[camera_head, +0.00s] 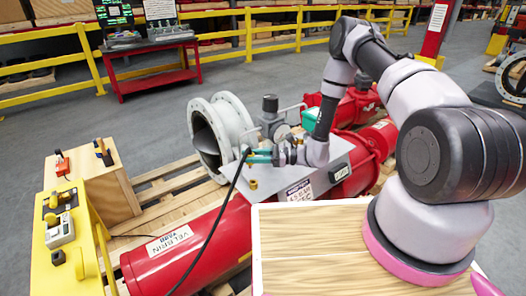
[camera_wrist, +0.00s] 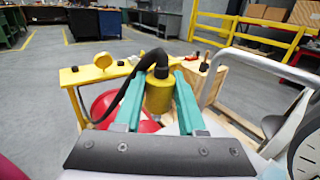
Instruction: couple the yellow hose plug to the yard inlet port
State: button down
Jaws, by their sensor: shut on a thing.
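My gripper (camera_head: 260,156) is above the grey plate of the valve actuator, its teal fingers pointing left. In the wrist view, my gripper (camera_wrist: 158,98) is shut on the yellow hose plug (camera_wrist: 158,94), one finger on each side. A black hose (camera_wrist: 130,78) leaves the plug's top and bends down to the left; the hose (camera_head: 212,232) hangs in front of the red cylinder in the head view. A small brass fitting (camera_head: 252,184) stands on the plate just below my gripper, apart from it. I cannot tell whether it is the yard inlet port. The plug's lower end is hidden.
A large grey flanged pipe (camera_head: 205,145) stands just left of my gripper. The red cylinder (camera_head: 200,245) lies on wooden pallets. A yellow stand (camera_head: 85,270) and a wooden box (camera_head: 112,195) are at left. A yellow railing (camera_head: 190,55) runs behind.

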jog(key=shift+w+d, duration=0.25)
jog(key=shift+d, duration=0.1)
jog(key=shift+d, duration=0.15)
jog(key=shift+f, duration=2.9)
jog(key=shift+f, duration=1.65)
jog(key=shift+c, duration=2.1)
grip_release()
jog(key=d, duration=1)
jog(key=shift+s+d, duration=0.2)
jog(key=shift+d, duration=0.15)
